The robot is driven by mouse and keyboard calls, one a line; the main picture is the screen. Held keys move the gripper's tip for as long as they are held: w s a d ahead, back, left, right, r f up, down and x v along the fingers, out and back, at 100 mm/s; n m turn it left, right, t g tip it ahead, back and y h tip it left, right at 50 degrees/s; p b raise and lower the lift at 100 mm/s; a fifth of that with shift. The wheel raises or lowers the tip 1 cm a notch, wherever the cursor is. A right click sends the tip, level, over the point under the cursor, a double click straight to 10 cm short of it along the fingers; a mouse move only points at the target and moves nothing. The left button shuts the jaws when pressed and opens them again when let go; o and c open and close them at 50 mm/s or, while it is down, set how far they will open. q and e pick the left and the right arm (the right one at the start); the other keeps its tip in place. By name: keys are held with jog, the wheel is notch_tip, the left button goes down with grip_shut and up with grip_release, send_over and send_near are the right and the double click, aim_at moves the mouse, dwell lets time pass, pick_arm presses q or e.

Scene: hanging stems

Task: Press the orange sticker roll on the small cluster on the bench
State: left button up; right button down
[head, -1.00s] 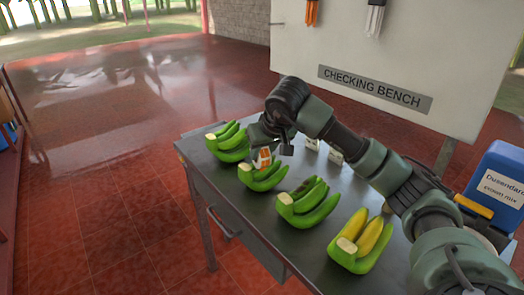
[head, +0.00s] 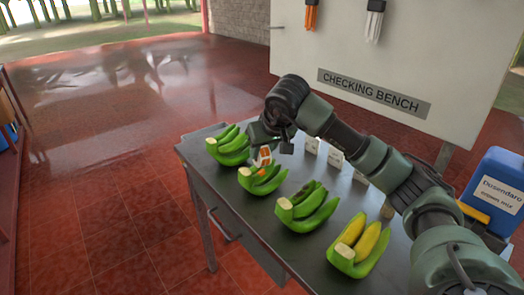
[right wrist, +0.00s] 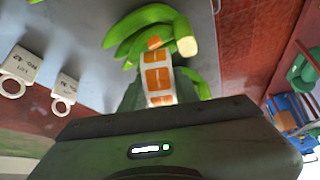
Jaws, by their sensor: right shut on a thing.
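My right gripper (head: 272,143) is shut on the sticker roll (head: 264,155), a white piece with orange patches, just above the small green cluster (head: 264,182). This cluster is second from the far end of the row. An orange spot shows on the cluster just below the roll. In the right wrist view the roll (right wrist: 159,80) sticks out past the gripper's edge toward the cluster (right wrist: 137,27), with an orange patch on the fruit beyond it. I cannot tell whether roll and fruit touch. My left gripper is out of view.
On the bench (head: 232,200) stand a green cluster (head: 228,146) at the far end, a dark-marked cluster (head: 307,207) and a part-yellow cluster (head: 358,246) nearer. White tags (head: 335,158) stand behind. A blue container (head: 497,188) is at right.

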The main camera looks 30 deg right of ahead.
notch_tip(320, 180, up, 7)
jog(key=p, duration=0.5)
